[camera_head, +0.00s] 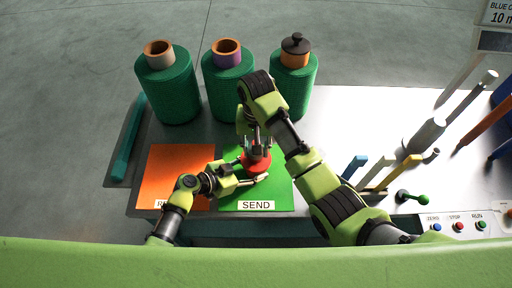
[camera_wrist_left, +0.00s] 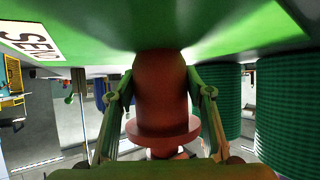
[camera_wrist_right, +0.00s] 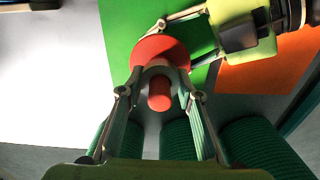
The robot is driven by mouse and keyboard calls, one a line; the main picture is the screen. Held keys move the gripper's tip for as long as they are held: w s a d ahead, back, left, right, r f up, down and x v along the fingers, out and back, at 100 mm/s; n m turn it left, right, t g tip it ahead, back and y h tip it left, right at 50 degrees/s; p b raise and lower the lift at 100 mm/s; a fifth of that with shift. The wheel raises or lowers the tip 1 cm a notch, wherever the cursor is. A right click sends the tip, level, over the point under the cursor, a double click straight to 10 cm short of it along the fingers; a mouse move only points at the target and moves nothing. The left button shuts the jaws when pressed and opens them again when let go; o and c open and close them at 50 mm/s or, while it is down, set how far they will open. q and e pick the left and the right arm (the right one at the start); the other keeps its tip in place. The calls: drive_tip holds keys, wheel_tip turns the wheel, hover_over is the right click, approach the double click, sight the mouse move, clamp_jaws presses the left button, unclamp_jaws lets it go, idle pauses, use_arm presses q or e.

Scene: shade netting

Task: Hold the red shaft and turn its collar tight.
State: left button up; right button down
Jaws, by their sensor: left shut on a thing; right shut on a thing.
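The red shaft (camera_head: 257,161) stands upright on the green SEND mat (camera_head: 282,197). Its wide red flange (camera_wrist_right: 160,48) and narrow red top end (camera_wrist_right: 160,94) show in the right wrist view. A grey ring, seemingly the collar (camera_wrist_right: 149,74), surrounds the shaft above the flange. My left gripper (camera_head: 248,173) is shut on the shaft's thick lower body (camera_wrist_left: 158,85), below the flange. My right gripper (camera_head: 257,143) reaches down from above, shut with its fingers on both sides of the collar. The collar's seating against the flange is partly hidden.
An orange mat (camera_head: 165,170) lies left of the green one. Green spools (camera_head: 168,92) stand behind, one with a dark knobbed cap (camera_head: 296,44). Coloured handles (camera_head: 402,170) and a button panel (camera_head: 460,226) are at right, near my right arm.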

use_arm(q)
drive_tip(key=shift+f, duration=0.1)
use_arm(e)
drive_tip(key=c, duration=1.5)
unclamp_jaws()
drive_tip(key=shift+o, duration=0.2)
drive_tip(key=shift+r, duration=2.55)
drive_tip(key=o, duration=0.6)
drive_tip(key=shift+c, duration=0.2)
use_arm(q)
drive_tip(key=o, duration=1.5)
drive_tip(key=shift+o, duration=0.2)
